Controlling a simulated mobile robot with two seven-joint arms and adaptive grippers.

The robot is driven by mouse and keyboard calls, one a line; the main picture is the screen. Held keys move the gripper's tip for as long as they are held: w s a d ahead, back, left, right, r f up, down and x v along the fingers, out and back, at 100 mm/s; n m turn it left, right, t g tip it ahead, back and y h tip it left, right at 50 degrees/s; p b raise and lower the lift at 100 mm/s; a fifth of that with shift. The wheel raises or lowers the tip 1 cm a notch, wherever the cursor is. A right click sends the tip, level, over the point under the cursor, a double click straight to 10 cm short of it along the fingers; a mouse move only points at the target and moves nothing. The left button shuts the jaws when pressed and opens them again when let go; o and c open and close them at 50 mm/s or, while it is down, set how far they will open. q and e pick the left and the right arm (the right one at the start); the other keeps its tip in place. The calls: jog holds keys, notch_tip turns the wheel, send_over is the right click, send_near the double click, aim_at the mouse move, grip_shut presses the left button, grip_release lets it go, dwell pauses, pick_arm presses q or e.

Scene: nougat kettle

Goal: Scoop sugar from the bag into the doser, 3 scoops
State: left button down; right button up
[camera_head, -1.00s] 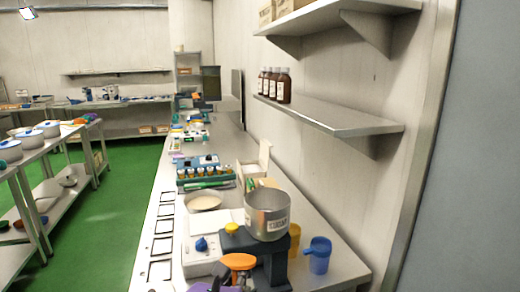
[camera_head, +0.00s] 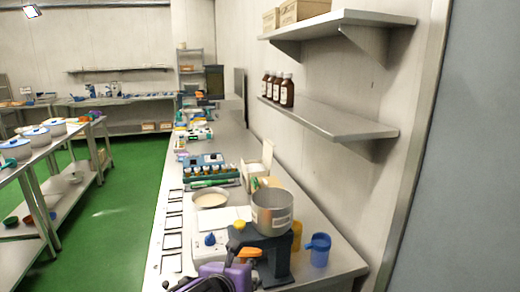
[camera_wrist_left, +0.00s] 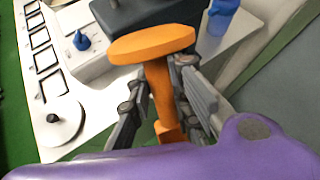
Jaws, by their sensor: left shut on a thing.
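My left gripper (camera_head: 250,268) comes in at the bottom edge with its purple wrist. It is shut on an orange tool (camera_wrist_left: 152,42), which has a flat round top and a narrow stem between the fingers. The tool is beside the dark stand (camera_head: 268,246) that carries a labelled metal pot (camera_head: 272,213). In the left wrist view my left gripper (camera_wrist_left: 158,90) has one finger on each side of the stem. I cannot identify a sugar bag, and I cannot tell which vessel is the doser. My right gripper is not in view.
A blue jug (camera_head: 318,249) stands right of the stand, near the counter's edge. A yellow container (camera_head: 296,237) is partly hidden behind the stand. A white unit with a blue knob (camera_head: 210,239) and a shallow bowl (camera_head: 210,199) are to the left. A shelf (camera_head: 335,120) overhangs the right side.

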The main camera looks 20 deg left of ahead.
aim_at(243, 255)
pick_arm(q)
jog(key=shift+w+r+g, duration=0.1)
jog(key=shift+r+g, duration=0.2)
jog(key=shift+r, duration=0.4)
jog(key=shift+w+g, duration=0.1)
jog(key=shift+g, duration=0.8)
jog(key=shift+a+r+n+g+h, duration=0.1)
jog(key=shift+r+n+g+h, duration=0.2)
jog(key=shift+g, duration=0.6)
notch_tip(243, 255, up, 2)
jog(key=g+h, duration=0.1)
jog(key=g, duration=0.4)
jog(key=shift+n, duration=0.3)
jog(key=shift+r+g+h, duration=0.15)
jog(key=shift+g+h, duration=0.25)
jog(key=shift+g, duration=0.4)
jog(key=shift+s, duration=0.2)
